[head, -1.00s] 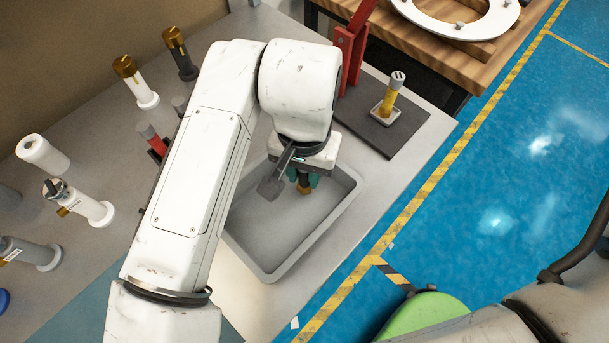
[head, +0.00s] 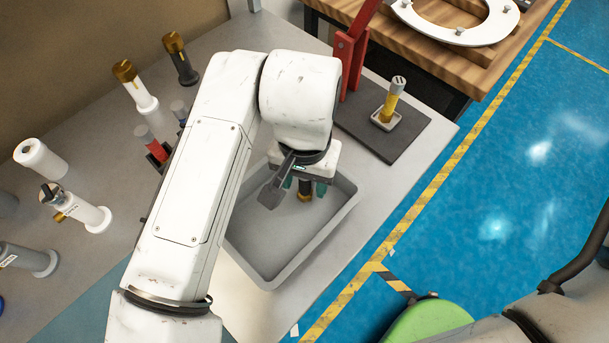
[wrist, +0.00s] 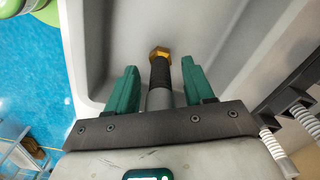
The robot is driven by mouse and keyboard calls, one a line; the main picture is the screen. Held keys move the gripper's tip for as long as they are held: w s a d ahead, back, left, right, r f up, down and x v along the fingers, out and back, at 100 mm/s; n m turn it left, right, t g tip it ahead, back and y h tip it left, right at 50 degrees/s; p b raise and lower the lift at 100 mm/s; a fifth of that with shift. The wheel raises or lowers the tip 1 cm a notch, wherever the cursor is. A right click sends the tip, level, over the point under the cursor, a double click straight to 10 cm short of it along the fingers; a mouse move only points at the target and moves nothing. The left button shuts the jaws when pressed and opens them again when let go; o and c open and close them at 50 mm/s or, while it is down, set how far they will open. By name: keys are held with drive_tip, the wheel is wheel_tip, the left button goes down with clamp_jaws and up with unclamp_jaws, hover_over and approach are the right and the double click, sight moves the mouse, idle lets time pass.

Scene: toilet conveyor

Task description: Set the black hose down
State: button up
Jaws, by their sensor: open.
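The black hose (wrist: 160,73) has a brass nut at its far end and a grey section nearer my gripper. It is within the grey tray (head: 290,238), near the tray's back part in the head view, where its dark end (head: 305,185) shows under my wrist. My gripper (wrist: 160,68) is open, with one teal finger on each side of the hose and a visible gap to both. In the head view my gripper (head: 304,187) is over the tray. The hose's near end is hidden by the gripper body, and I cannot tell exactly how it rests.
Several white and grey hose fittings (head: 88,212) stand on the bench at left. A dark mat (head: 385,140) with a yellow-handled piece (head: 390,100) lies at right, beside a red press (head: 350,60). The tray's front part is clear.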

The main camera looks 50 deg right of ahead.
wheel_tip(320, 180, up, 12)
drive_tip(key=shift+r+p, duration=0.2)
drive_tip(key=shift+p, duration=0.45)
